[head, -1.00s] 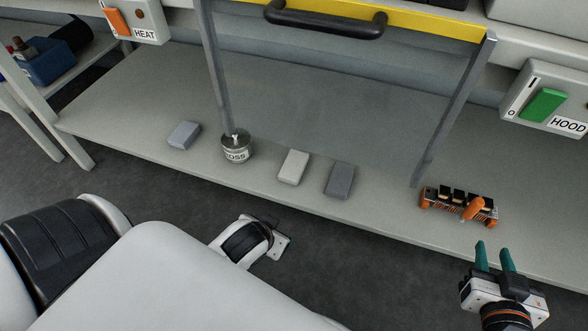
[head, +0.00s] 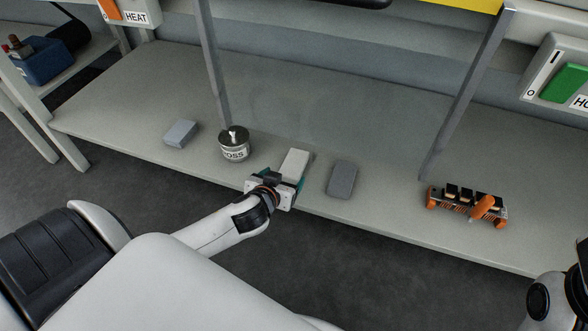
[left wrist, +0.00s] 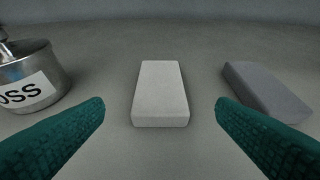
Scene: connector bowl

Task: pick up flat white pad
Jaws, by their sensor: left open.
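The flat white pad (head: 295,163) lies on the grey bench near its front edge. In the left wrist view the white pad (left wrist: 160,92) lies centred between and just beyond the fingertips, apart from both. My left gripper (head: 285,178) is at the pad's near end, open, with its teal fingers (left wrist: 160,112) spread wider than the pad. Part of the pad's near end is hidden by the gripper in the head view. My right arm shows only in part at the lower right corner of the head view; its gripper is not in view.
A metal pot (head: 235,146) marked "OSS" stands left of the pad. A dark grey pad (head: 341,180) lies to its right, and a blue-grey block (head: 181,133) at far left. An orange and black connector rack (head: 466,204) stands at right. A raised sash frame hangs over the bench.

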